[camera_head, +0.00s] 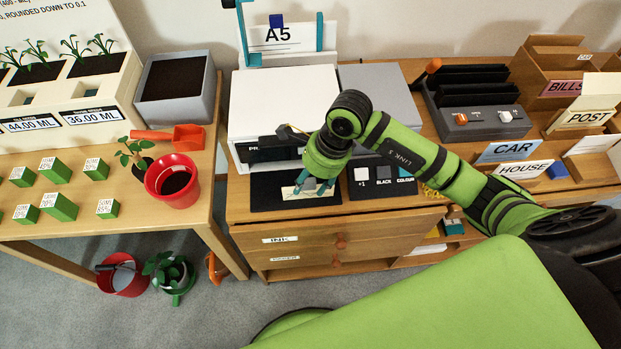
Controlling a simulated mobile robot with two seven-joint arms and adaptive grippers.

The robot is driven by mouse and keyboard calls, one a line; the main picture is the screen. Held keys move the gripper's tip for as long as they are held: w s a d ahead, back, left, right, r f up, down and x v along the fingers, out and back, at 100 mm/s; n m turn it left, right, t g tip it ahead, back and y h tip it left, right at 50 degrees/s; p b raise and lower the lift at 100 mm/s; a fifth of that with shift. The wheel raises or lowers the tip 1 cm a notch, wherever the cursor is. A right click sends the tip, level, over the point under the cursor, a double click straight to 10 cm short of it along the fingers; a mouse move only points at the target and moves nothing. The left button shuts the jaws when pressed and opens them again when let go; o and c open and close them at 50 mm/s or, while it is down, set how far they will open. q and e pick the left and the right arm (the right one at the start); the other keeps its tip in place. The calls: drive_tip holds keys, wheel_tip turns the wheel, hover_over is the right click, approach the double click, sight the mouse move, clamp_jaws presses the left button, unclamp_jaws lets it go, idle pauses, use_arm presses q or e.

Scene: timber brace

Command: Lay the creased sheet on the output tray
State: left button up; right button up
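A small cream sheet (311,194) lies over the black output tray (265,198) in front of the white printer (262,108). Creases on it are too small to make out. My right gripper (314,188) points down right over the sheet, its teal fingertips spread apart at the sheet's far part. The fingers and wrist hide some of the sheet and the tray's back part. I cannot tell whether the fingertips touch the sheet. My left gripper is not in view.
A button panel (383,188) marked BLACK and COLOUR sits right of the tray. Drawers marked INK (290,240) are below. A red pot (173,181) and seedling stand on the left table. A binding machine (470,105) and signed boxes stand at the right.

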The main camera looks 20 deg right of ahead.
drive_tip(key=shift+r, duration=0.1)
drive_tip(key=v, duration=1.2)
drive_tip(key=shift+b, duration=0.45)
